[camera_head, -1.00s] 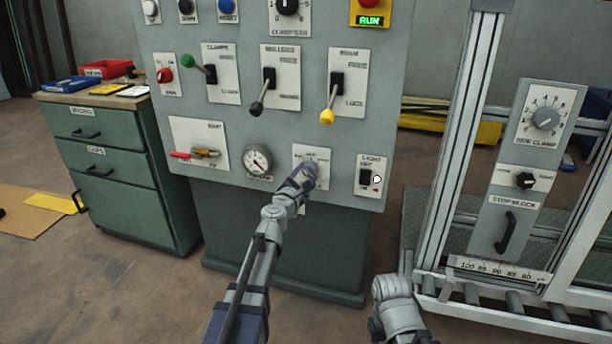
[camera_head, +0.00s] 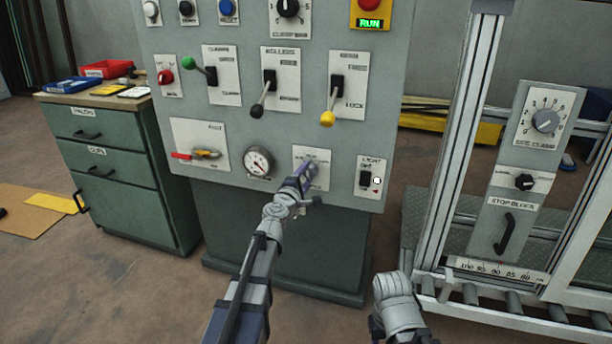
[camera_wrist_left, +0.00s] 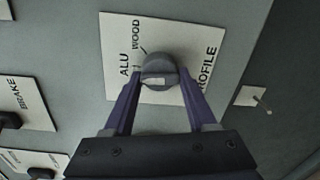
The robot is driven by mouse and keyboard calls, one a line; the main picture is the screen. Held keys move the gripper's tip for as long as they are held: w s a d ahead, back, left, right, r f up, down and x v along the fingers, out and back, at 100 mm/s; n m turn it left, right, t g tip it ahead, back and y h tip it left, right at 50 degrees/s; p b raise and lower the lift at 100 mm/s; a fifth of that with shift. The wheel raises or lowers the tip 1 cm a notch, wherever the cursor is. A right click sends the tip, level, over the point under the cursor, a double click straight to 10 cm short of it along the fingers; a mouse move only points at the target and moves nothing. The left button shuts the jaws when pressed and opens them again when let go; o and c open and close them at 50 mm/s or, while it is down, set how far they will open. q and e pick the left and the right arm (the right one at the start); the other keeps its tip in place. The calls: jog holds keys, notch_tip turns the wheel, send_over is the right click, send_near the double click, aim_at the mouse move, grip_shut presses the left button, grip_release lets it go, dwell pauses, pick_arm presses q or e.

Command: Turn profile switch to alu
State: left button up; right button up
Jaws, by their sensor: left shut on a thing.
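The profile switch is a round grey knob (camera_wrist_left: 160,67) on a white plate (camera_wrist_left: 115,27) marked ALU, WOOD and PROFILE. My left gripper (camera_wrist_left: 158,82) is shut on the knob, with one dark blue finger on each side of it. A pale patch shows on the knob's face between the fingers. I cannot tell for sure which label the knob points at. In the head view the plate (camera_head: 322,157) is at the bottom of the grey panel, and my left gripper (camera_head: 306,176) hides most of the knob. My right arm shows at the bottom, but its gripper does not.
Levers with black (camera_head: 257,110) and yellow (camera_head: 327,118) tips stick out above. A metal frame with rollers stands at the right.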

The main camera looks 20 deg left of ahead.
pick_arm(q)
jog(key=shift+m, duration=0.6)
jog(key=o, duration=1.3)
jog(key=shift+o, duration=0.2)
jog(key=s, duration=0.7)
jog(key=shift+s+a+r, duration=0.2)
jog(key=shift+s+a, duration=0.15)
jog(key=shift+s, duration=0.05)
jog(key=shift+d, duration=0.1)
